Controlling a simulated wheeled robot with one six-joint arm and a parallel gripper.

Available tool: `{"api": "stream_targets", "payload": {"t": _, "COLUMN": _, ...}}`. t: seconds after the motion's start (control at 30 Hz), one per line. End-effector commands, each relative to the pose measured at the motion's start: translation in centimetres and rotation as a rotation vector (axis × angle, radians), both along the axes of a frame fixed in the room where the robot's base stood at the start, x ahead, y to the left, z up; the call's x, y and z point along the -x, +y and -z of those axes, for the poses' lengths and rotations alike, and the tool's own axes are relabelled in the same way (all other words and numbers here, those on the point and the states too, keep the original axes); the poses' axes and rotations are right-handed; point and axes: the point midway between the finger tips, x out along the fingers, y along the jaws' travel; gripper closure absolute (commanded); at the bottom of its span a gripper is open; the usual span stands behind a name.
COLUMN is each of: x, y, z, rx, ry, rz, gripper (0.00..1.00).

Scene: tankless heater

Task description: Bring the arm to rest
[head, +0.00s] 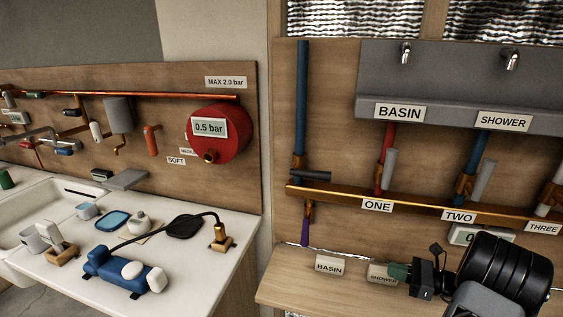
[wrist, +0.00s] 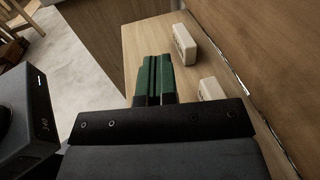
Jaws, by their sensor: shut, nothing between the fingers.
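My gripper (head: 399,271) is at the lower right in the head view, with green fingers reaching left over the wooden shelf, close to the SHOWER block (head: 382,274). In the wrist view its two green fingers (wrist: 153,78) lie side by side, shut and empty, above the shelf. My black arm covers the lower right of the head view and hides part of the shelf and a white display.
The BASIN block (head: 329,265) stands on the shelf (head: 283,287), left of my gripper. Above is a copper pipe (head: 335,197) with ONE, TWO and THREE labels. The white counter (head: 190,270) holds a blue pump (head: 127,274) at left.

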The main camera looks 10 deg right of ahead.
Motion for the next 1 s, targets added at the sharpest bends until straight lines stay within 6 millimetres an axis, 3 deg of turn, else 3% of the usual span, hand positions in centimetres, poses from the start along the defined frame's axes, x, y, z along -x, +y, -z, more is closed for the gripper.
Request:
{"api": "stream_targets", "payload": {"t": 0.07, "x": 0.3, "y": 0.1, "z": 1.3, "rx": 0.071, "ry": 0.009, "rz": -0.012, "gripper": 1.0}}
{"api": "stream_targets", "payload": {"t": 0.2, "x": 2.8, "y": 1.8, "z": 4.5, "rx": 0.248, "ry": 0.069, "rz": -0.113, "gripper": 1.0}}
{"api": "stream_targets", "payload": {"t": 0.37, "x": 5.7, "y": 5.8, "z": 3.8, "rx": 0.604, "ry": 0.056, "rz": -0.407, "gripper": 1.0}}
{"api": "stream_targets", "payload": {"t": 0.57, "x": 8.1, "y": 10.3, "z": -0.3, "rx": 1.066, "ry": -0.108, "rz": -0.845, "gripper": 1.0}}
{"api": "stream_targets", "payload": {"t": 0.7, "x": 9.1, "y": 13.2, "z": -4.3, "rx": 1.385, "ry": -0.31, "rz": -1.142, "gripper": 1.0}}
{"api": "stream_targets", "payload": {"t": 0.83, "x": 9.6, "y": 15.9, "z": -7.9, "rx": 1.616, "ry": -0.509, "rz": -1.329, "gripper": 1.0}}
{"api": "stream_targets", "payload": {"t": 1.0, "x": 10.4, "y": 19.3, "z": -11.8, "rx": 1.789, "ry": -0.721, "rz": -1.435, "gripper": 1.0}}
